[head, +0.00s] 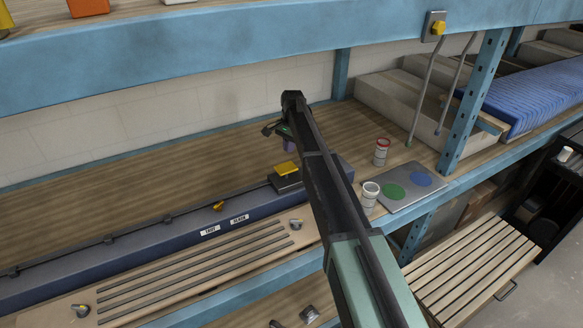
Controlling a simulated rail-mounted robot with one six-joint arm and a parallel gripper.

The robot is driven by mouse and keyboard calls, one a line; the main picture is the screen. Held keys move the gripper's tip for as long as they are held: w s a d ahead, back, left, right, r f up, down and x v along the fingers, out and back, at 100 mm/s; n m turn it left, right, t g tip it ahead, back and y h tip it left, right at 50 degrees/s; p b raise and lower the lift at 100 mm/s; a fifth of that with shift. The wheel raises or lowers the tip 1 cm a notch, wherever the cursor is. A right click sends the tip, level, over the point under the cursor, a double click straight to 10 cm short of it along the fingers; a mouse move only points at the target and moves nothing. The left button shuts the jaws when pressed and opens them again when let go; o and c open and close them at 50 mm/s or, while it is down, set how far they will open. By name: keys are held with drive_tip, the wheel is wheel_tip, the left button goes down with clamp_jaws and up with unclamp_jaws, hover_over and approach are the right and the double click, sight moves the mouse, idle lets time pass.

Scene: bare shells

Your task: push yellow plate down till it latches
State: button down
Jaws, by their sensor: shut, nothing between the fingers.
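A yellow plate (287,168) sits on top of a small dark block (287,184) on the shelf, left of my arm. I cannot tell whether the plate is latched or raised. My arm reaches up and away across the shelf from the lower right. My gripper (270,129) is at its far end, above and behind the yellow plate, apart from it in the picture. It is small and dark here; its fingers look shut and empty.
A long blue-grey rail with white labels (210,231) and a yellow-tipped knob (218,206) runs left of the block. A red-and-white can (381,151), a white cup (370,192) and a grey board with green and blue discs (415,187) stand right of my arm.

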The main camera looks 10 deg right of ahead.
sight(294, 164)
drive_tip(key=shift+d+f, duration=0.2)
drive_tip(key=shift+f, duration=0.05)
drive_tip(key=f+b, duration=0.6)
drive_tip(key=b, duration=0.1)
drive_tip(key=shift+s+a+f, duration=0.15)
drive_tip(key=shift+a+f, duration=0.15)
drive_tip(key=shift+f, duration=0.05)
wheel_tip(294, 164, down, 4)
drive_tip(key=b, duration=0.4)
drive_tip(key=shift+r, duration=0.1)
drive_tip(key=shift+r+p, duration=0.4)
drive_tip(key=shift+p, duration=0.05)
drive_tip(key=shift+d+r, duration=0.15)
drive_tip(key=shift+w+d+r+p, duration=0.2)
drive_tip(key=shift+w+d+p, duration=0.1)
drive_tip(key=shift+w+d, duration=0.25)
drive_tip(key=shift+w+d+r+p, duration=0.25)
drive_tip(key=shift+w+d, duration=0.15)
drive_tip(key=shift+d, duration=0.2)
drive_tip(key=shift+a+f, duration=0.1)
